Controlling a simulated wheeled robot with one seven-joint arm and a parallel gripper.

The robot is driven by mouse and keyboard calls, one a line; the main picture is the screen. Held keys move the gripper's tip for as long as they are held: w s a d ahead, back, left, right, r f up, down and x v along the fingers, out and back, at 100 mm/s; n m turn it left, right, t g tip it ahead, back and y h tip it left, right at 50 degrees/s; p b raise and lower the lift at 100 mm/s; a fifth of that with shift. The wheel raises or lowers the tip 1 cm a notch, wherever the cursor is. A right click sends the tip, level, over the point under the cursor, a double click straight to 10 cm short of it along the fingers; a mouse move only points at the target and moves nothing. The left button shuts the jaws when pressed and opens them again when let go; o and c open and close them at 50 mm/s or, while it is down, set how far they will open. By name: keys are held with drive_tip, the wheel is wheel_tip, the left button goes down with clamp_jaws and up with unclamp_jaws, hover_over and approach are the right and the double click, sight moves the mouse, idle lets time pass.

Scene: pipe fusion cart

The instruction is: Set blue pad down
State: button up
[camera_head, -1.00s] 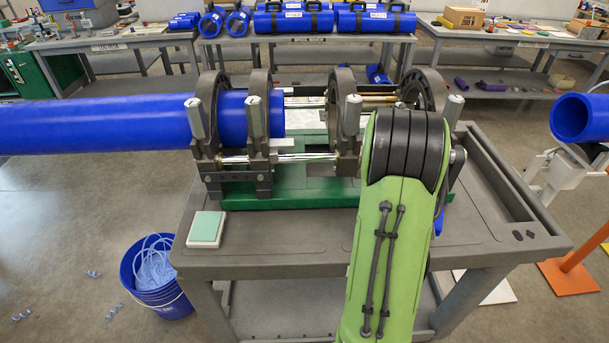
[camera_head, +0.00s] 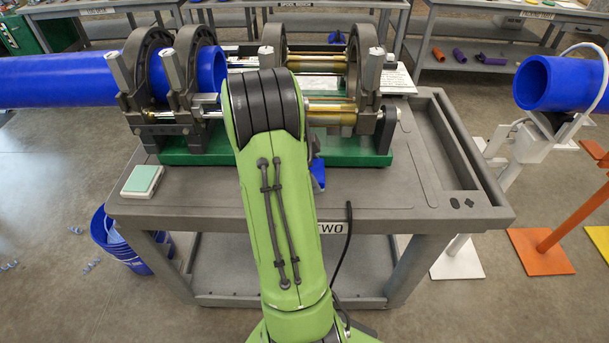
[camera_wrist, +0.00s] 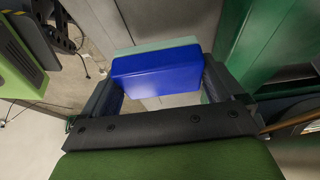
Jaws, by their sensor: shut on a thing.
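My gripper (camera_wrist: 160,78) is shut on the blue pad (camera_wrist: 157,77), a block held between its two fingers in the wrist view. A pale mint strip (camera_wrist: 155,46) shows along the pad's far edge; I cannot tell whether it belongs to the pad. In the head view my green arm hides the gripper. A blue patch (camera_head: 318,173), likely the pad, shows just right of the arm, before the green machine base. I cannot tell whether the pad touches the cart top. A mint-topped white pad (camera_head: 142,181) lies at the cart's left front corner.
The grey cart (camera_head: 400,205) carries the fusion machine with its dark clamp rings (camera_head: 150,65) and green base (camera_head: 360,158). A long blue pipe (camera_head: 60,80) enters from the left. A blue bucket (camera_head: 105,235) stands on the floor left. The cart's right front top is clear.

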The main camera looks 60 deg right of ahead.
drive_tip(key=shift+f+b, duration=0.6)
drive_tip(key=shift+f, duration=1.5)
drive_tip(key=o, duration=0.6)
drive_tip(key=shift+o, duration=0.2)
drive_tip(key=shift+r, duration=0.1)
